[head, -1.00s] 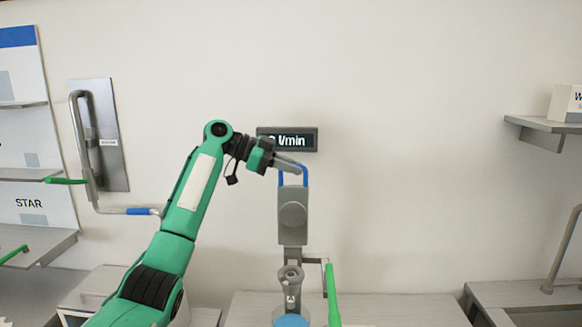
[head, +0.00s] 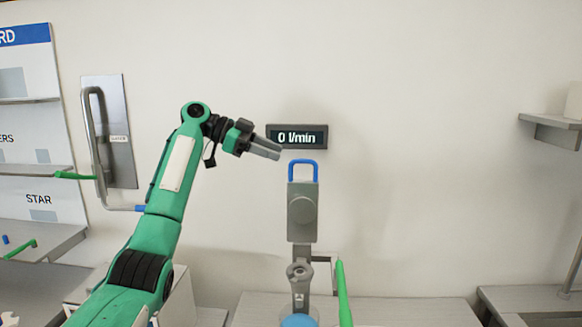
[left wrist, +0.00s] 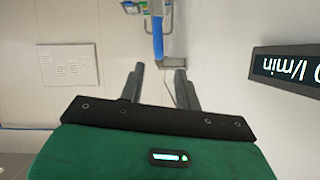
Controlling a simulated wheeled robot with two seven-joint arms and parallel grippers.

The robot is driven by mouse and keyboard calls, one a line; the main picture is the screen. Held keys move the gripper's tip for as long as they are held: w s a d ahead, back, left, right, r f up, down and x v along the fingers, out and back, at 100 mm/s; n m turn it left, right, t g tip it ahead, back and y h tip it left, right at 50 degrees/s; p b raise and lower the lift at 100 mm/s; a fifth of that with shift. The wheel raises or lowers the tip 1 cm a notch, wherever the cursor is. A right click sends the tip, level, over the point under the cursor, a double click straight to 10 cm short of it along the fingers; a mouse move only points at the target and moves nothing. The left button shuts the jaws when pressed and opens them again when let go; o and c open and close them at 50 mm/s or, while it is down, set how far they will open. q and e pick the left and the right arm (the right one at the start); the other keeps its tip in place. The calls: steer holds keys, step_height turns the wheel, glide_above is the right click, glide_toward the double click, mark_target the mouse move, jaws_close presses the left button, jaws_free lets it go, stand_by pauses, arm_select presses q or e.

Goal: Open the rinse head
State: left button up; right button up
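A grey upright unit (head: 302,205) with a blue loop handle (head: 302,162) on top stands near the middle of the head view, below a dark display (head: 297,137) reading "0 l/min". I cannot tell for sure whether this unit is the rinse head. My left gripper (head: 268,149) is up and left of the blue loop, apart from it. In the left wrist view my left gripper (left wrist: 160,75) has its two fingers spread with nothing between them. The display (left wrist: 287,66) shows at right there. My right gripper is not in view.
Below the unit are a grey nozzle-like part (head: 299,272) and a green lever (head: 342,290). A steel wall plate (head: 121,155) with a bent pipe (head: 94,130) is at left. Shelves (head: 30,171) stand far left, another shelf (head: 548,127) at right. The wall right of the unit is clear.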

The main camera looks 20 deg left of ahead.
arm_select(q)
steer(key=b+v, duration=0.1)
steer(key=v, duration=0.4)
steer(key=shift+s+a+r, duration=0.1)
steer(key=shift+a, duration=0.15)
